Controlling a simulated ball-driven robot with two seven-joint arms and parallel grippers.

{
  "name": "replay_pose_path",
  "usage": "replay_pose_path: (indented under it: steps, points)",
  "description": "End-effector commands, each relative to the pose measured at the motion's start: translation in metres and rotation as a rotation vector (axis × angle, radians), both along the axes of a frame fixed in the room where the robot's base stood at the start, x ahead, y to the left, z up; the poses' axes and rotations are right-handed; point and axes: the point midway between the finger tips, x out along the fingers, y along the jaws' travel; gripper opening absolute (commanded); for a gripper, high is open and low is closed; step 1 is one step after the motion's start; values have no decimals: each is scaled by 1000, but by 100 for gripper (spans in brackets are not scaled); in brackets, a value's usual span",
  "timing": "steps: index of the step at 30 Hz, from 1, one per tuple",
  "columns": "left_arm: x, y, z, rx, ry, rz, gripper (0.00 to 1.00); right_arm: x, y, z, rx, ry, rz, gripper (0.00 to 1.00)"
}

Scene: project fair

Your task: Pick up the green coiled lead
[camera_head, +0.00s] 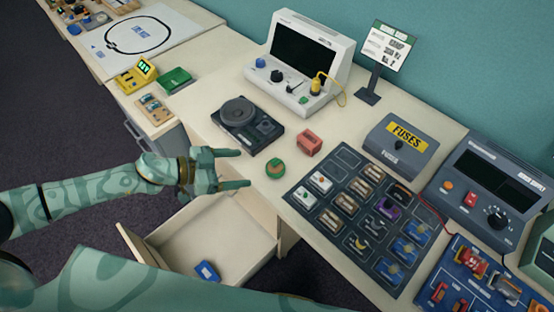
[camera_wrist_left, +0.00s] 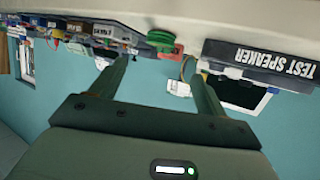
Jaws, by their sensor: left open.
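The green coiled lead (camera_head: 275,168) is a small round green coil lying on the bench top near its front edge. My left gripper (camera_head: 244,168) is open and empty, its two fingers pointing right towards the coil. A gap shows between the fingertips and the coil. In the left wrist view, the coil (camera_wrist_left: 161,39) appears beyond and between the open fingers (camera_wrist_left: 154,62), with a red block behind it. My right gripper is not in view.
A red block (camera_head: 309,143) stands just behind the coil. A black speaker unit (camera_head: 247,125) is to its left and a dark component mat (camera_head: 330,225) to its right. An open drawer (camera_head: 215,235) holding a blue item juts out below my left gripper.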

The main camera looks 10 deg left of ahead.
Motion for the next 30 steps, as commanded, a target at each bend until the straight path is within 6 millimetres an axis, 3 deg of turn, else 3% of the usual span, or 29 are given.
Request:
replay_pose_path:
  steps: [5, 9, 15, 24, 30]
  points:
    - [23, -37, -18, -4, -2, -1, 75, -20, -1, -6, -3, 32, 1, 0]
    - [34, -56, -28, -2, -1, 0, 75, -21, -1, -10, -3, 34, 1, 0]
    - [43, -69, -34, -1, -1, 0, 75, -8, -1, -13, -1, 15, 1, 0]
    - [64, -103, -51, -1, 0, 0, 75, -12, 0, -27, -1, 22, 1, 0]
    - [65, -105, -50, 0, 0, 1, 75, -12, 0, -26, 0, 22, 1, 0]
